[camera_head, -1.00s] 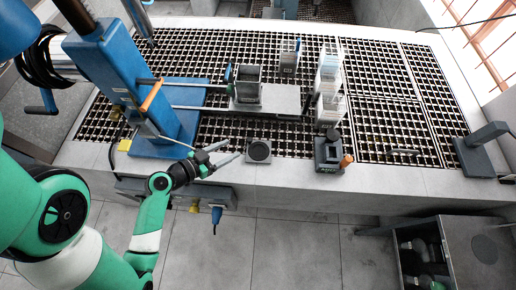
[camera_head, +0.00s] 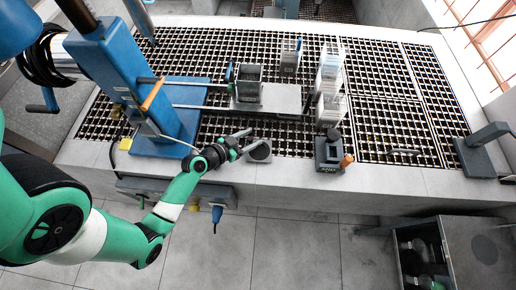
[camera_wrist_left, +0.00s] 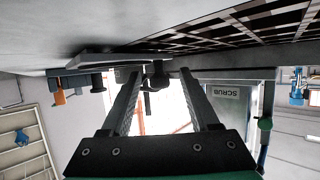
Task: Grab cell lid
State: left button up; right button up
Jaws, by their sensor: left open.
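The cell lid (camera_head: 259,153) is a small grey square plate with a dark round top, lying on the bench's front ledge. My left gripper (camera_head: 248,139) is open and empty, just left of the lid and close to it; one finger partly overlaps it in the head view. In the left wrist view, which is upside down, the lid's plate (camera_wrist_left: 105,61) lies ahead, with a dark knob between the tips of my left gripper (camera_wrist_left: 159,76). Contact cannot be told. The grey cell (camera_head: 249,76) stands open-topped on the machine behind. My right gripper is not in view.
A blue flotation machine column (camera_head: 120,75) stands left of the lid. A dark device (camera_head: 328,152) with an orange knob sits to its right. A grey stand (camera_head: 480,160) is at far right. The ledge between is partly clear.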

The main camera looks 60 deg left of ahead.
pick_arm(q)
grip_shut()
jog(key=shift+r, duration=0.15)
jog(key=shift+r, duration=0.25)
notch_tip(320, 180, up, 3)
jog(key=shift+f+p, duration=0.2)
jog(key=shift+p, duration=0.55)
jog(key=s+d+r+p, duration=0.2)
jog(key=s+d+r, duration=0.7)
jog(key=s, duration=0.2)
jog(key=shift+r, duration=0.35)
